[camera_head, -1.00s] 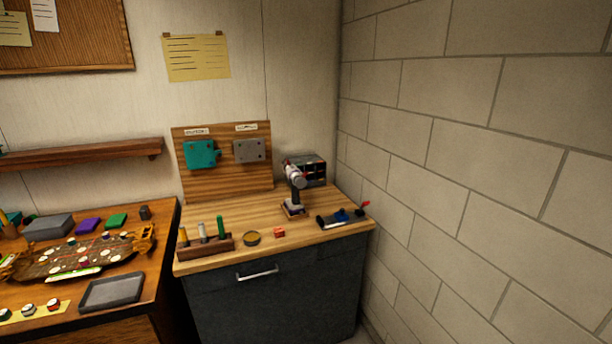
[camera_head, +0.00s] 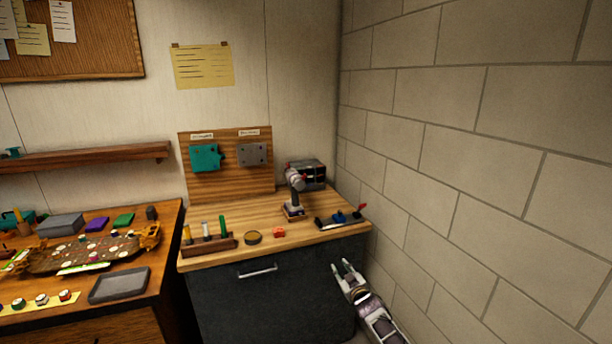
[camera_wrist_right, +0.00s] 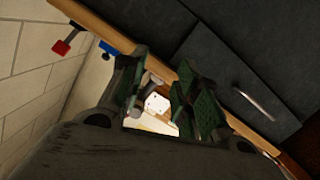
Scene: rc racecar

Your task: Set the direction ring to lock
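A power drill (camera_head: 293,195) stands upright on the wooden bench top near its back right. Its direction ring is too small to make out. My right gripper (camera_head: 342,267) is in front of the bench's right end, below the top's edge and apart from the drill. In the right wrist view, the gripper's two green-padded fingers (camera_wrist_right: 159,98) are spread with nothing held between them. A pale part shows beyond the gap; I cannot tell what it is. My left gripper is not in view.
A black holder with a blue part and red lever (camera_head: 342,217) sits at the bench's right front edge. A dark case (camera_head: 310,172) is behind the drill. A block wall closes the right.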

